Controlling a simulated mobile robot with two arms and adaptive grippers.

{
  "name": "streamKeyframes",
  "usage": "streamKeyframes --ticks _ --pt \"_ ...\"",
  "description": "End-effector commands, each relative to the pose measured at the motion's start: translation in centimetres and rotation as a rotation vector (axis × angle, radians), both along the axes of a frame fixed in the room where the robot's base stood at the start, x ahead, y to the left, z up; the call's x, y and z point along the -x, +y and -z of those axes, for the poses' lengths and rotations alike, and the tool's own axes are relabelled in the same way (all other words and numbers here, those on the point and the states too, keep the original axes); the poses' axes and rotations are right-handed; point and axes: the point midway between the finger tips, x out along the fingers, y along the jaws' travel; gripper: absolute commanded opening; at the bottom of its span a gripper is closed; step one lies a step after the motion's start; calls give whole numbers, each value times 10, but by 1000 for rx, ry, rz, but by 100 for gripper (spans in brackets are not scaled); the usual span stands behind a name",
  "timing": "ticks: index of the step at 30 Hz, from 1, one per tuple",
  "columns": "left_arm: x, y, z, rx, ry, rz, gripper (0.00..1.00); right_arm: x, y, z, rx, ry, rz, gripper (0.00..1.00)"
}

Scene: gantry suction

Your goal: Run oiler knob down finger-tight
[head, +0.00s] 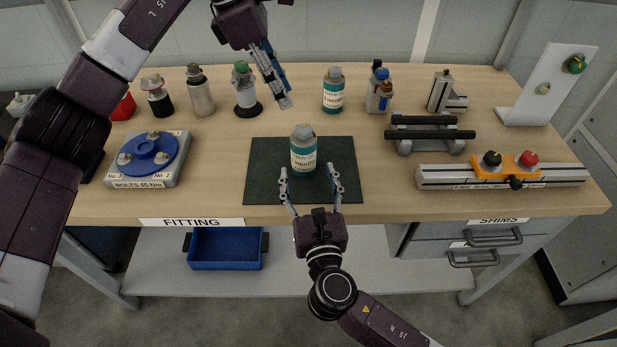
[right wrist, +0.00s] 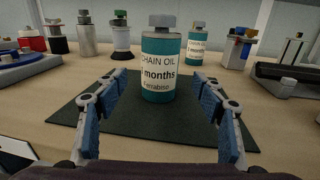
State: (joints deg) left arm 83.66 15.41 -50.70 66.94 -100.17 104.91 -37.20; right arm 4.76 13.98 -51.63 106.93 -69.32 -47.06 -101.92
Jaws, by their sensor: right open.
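A teal bottle (head: 304,158) labelled CHAIN OIL stands upright on a dark green mat (head: 262,190); it also shows in the right wrist view (right wrist: 160,70). Its grey knob (head: 303,131) sits on top; I cannot tell how far down it is screwed. My right gripper (head: 310,172) is open and empty, in front of the bottle, with its fingers (right wrist: 162,92) spread left and right of it and not touching it. My left gripper (head: 283,104) hangs above the back of the table, left of the bottle and apart from it; its fingers are seen edge-on.
A second teal bottle (head: 333,92) stands behind, near a green-knobbed bottle (head: 246,92) and a blue-and-white bottle (head: 379,92). A bolt tray (head: 147,160) is at left. A grey rail (head: 455,177) with an orange block (head: 508,163) lies at right. The mat is otherwise clear.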

Motion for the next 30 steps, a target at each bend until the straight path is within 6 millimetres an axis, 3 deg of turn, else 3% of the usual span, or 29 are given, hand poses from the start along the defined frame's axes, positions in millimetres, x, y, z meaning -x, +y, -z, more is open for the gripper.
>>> streamKeyframes --ticks 9,15,26,30 --pt "0 0 0 0 0 0 29 -46 6 -1 1 -2 1 63" --pt "0 0 0 0 0 0 29 -67 9 -1 -1 -1 0 63" --pt "0 0 0 0 0 0 29 -73 10 0 -1 0 0 63" --pt "0 0 0 0 0 0 29 -73 10 0 -1 0 0 49"
